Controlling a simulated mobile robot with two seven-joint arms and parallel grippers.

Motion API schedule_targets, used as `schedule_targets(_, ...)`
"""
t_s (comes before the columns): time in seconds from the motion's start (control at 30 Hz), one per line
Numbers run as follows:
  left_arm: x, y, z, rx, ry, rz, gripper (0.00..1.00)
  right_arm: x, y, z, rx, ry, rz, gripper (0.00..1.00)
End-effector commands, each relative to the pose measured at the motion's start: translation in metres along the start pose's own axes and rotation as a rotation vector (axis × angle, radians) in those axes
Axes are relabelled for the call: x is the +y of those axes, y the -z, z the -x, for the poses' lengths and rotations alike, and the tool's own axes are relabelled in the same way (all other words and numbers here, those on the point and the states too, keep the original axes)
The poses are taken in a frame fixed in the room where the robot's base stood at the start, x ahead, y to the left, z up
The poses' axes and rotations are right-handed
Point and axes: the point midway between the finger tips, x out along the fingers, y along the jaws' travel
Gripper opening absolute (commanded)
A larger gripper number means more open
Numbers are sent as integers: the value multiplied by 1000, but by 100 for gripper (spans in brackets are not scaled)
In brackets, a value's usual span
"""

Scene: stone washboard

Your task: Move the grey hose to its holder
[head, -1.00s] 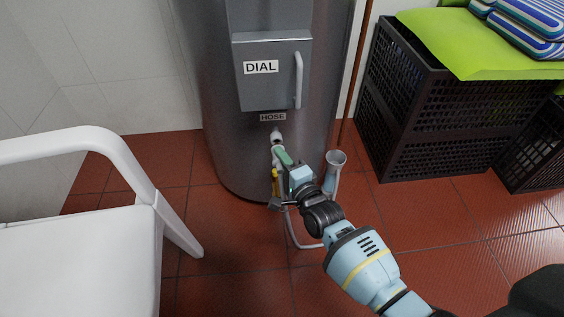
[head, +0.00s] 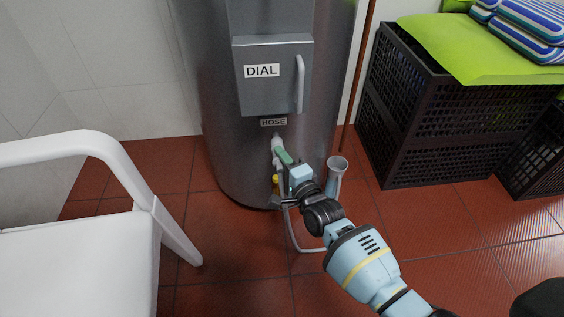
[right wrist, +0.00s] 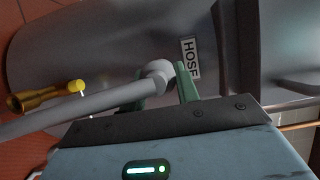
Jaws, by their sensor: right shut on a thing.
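The grey hose (head: 294,236) loops from the tank front down near the floor and up to a grey flared cup (head: 337,164) on the right. Its upper end is at a pale round fitting (head: 277,143) under the HOSE label (head: 273,122). My right gripper (head: 284,158) has its green fingers at this end. In the right wrist view, the hose (right wrist: 100,115) ends in a rounded tip between the green fingers (right wrist: 168,86), just beside the HOSE label. The gripper is shut on the hose. Whether the tip touches the tank is hard to tell. My left gripper is out of view.
The metal tank (head: 225,120) carries a DIAL box (head: 272,92) with a handle. A yellow-brass nozzle (right wrist: 45,95) sits beside the hose. A white chair (head: 80,255) stands left, black crates (head: 430,130) right.

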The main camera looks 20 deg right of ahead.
Motion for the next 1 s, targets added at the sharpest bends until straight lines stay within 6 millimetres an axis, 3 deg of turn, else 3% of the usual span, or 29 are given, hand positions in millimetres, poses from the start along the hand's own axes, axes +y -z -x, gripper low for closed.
schedule_targets(0.17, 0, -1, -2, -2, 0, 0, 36, 0, 2, -4, 0, 1, 0, 0)
schedule_targets(0.2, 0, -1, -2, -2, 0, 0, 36, -1, 2, -4, 0, 1, 0, 35)
schedule_targets(0.37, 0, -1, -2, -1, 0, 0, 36, -1, 2, -4, 0, 1, 1, 56)
schedule_targets(0.73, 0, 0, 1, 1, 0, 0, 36, 0, 2, 3, 0, -2, 1, 57)
schedule_targets(1.0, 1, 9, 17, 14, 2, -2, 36, -3, 2, 41, 0, -1, 1, 57)
